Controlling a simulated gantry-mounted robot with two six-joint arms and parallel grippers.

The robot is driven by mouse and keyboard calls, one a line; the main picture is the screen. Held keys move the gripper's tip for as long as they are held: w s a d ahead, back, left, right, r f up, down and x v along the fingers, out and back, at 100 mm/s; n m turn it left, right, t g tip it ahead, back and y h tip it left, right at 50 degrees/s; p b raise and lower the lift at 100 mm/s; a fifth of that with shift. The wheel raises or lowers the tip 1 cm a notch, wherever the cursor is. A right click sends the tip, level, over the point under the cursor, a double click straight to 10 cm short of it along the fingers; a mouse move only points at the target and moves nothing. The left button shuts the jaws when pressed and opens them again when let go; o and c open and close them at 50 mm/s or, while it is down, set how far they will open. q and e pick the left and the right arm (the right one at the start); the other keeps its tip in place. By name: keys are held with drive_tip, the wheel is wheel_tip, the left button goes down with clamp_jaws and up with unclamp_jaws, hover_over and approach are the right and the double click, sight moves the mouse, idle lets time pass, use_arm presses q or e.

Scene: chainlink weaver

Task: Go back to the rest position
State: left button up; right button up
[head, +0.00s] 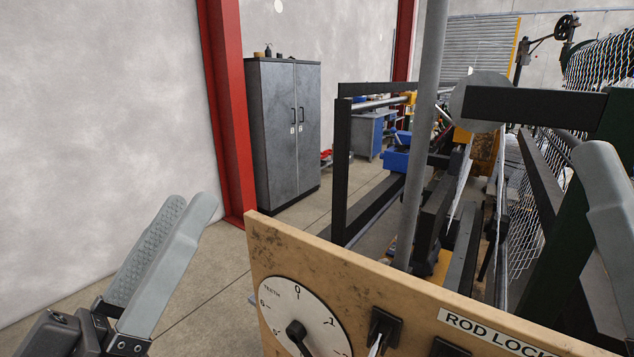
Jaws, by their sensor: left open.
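A grey finger-like part at the right edge looks like my right gripper (598,165). Only one finger shows there, so its opening is hidden.
The panel carries a dial (280,305), a black switch (383,328) and a label (490,335). A grey upright pole (420,150) and the dark machine frame (341,165) stand behind it. A grey cabinet (270,130) is at the back. Floor near the left gripper is clear.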

use_arm(q)
drive_tip(key=s+a+r+t+y, duration=0.4)
drive_tip(key=s+a+r+y, duration=0.2)
drive_tip(key=r+y, duration=0.1)
wheel_tip(320, 180, up, 37)
drive_tip(key=y+p, duration=0.1)
drive_tip(key=p, duration=3.7)
drive_tip(key=shift+a+m, duration=0.2)
drive_tip(key=shift+m, duration=0.2)
drive_tip(key=shift+r, duration=0.1)
